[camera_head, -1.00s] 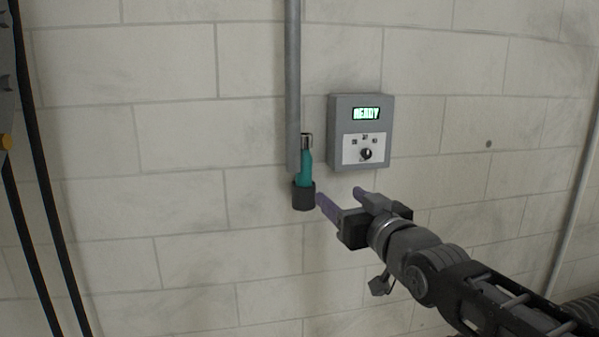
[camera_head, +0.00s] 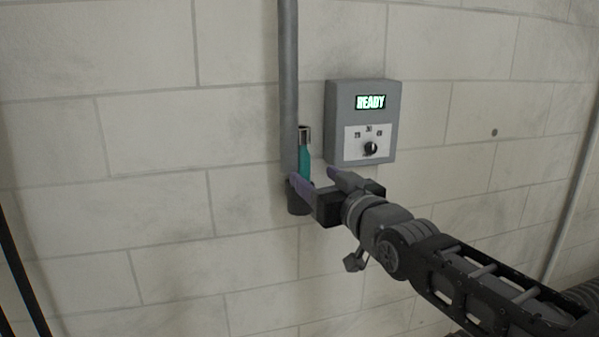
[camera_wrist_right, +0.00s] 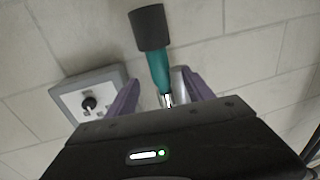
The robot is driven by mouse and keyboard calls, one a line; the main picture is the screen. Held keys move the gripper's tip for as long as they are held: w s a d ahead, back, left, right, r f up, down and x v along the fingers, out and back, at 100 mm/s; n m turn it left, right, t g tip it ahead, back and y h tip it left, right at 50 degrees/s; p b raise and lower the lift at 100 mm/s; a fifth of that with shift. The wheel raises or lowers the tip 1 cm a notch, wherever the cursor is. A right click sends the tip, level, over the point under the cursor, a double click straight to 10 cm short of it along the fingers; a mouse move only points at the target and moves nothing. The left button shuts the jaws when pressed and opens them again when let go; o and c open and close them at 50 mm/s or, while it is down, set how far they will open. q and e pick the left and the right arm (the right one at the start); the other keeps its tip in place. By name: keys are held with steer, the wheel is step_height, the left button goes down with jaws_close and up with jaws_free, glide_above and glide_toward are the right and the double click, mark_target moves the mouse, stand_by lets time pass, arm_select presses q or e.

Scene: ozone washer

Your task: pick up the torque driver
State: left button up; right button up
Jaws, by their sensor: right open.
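The torque driver (camera_head: 304,158), teal with a silver end, stands upright against the wall beside a grey vertical pipe. Its lower end sits in a dark cup-like holder (camera_head: 298,207). My right gripper (camera_head: 313,177) is open, with its purple fingers at the driver and partly hiding its lower part and the holder. In the right wrist view the teal driver (camera_wrist_right: 159,70) shows between the two spread fingers (camera_wrist_right: 160,82), with the dark holder (camera_wrist_right: 150,28) beyond. I cannot tell whether a finger touches it. My left gripper is out of view.
A grey control box (camera_head: 362,122) with a lit READY display and a knob is on the wall just right of the driver. The grey pipe (camera_head: 288,80) runs down close behind it. Dark cables (camera_head: 22,265) hang at the far left. The remaining wall is mostly bare.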

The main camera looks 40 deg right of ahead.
mark_target(305, 168)
steer(key=shift+w+d, duration=0.2)
steer(key=shift+w, duration=1.05)
steer(key=shift+w+d+p, duration=0.1)
steer(key=shift+w+p, duration=0.25)
steer(key=shift+p, duration=0.05)
steer(key=w, duration=0.1)
steer(key=w+p, duration=0.1)
steer(key=w, duration=0.2)
steer(key=shift+w+d, duration=0.15)
steer(key=shift+d, duration=0.25)
steer(key=shift+c, duration=0.3)
jaws_close()
steer(key=shift+r, duration=0.1)
